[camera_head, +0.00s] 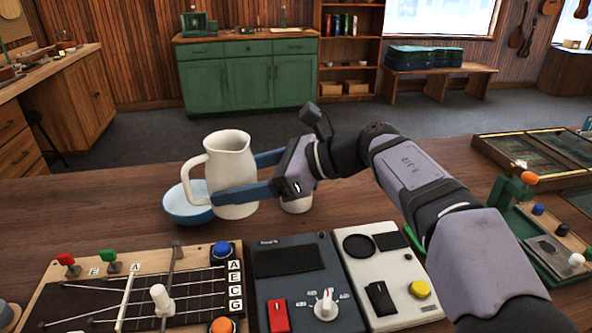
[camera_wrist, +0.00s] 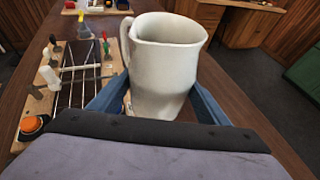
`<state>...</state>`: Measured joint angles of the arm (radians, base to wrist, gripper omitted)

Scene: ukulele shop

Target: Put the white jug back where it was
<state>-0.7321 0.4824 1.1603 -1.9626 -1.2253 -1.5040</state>
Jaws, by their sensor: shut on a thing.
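The white jug (camera_head: 233,168) is upright in the head view, left of the picture's middle, with its handle to the left. My gripper (camera_head: 238,178) reaches in from the right with its blue fingers on either side of the jug's body, shut on it. In the wrist view the jug (camera_wrist: 164,65) stands between the two blue fingers (camera_wrist: 160,104), its open mouth showing and its lower part partly hidden by my gripper. I cannot tell whether its base touches the table.
A small whitish object (camera_head: 297,203) is partly hidden below my gripper. A stringed board (camera_head: 140,290), a dark box (camera_head: 300,262) and a light box (camera_head: 385,268) fill the front. Bare table (camera_head: 110,205) lies left.

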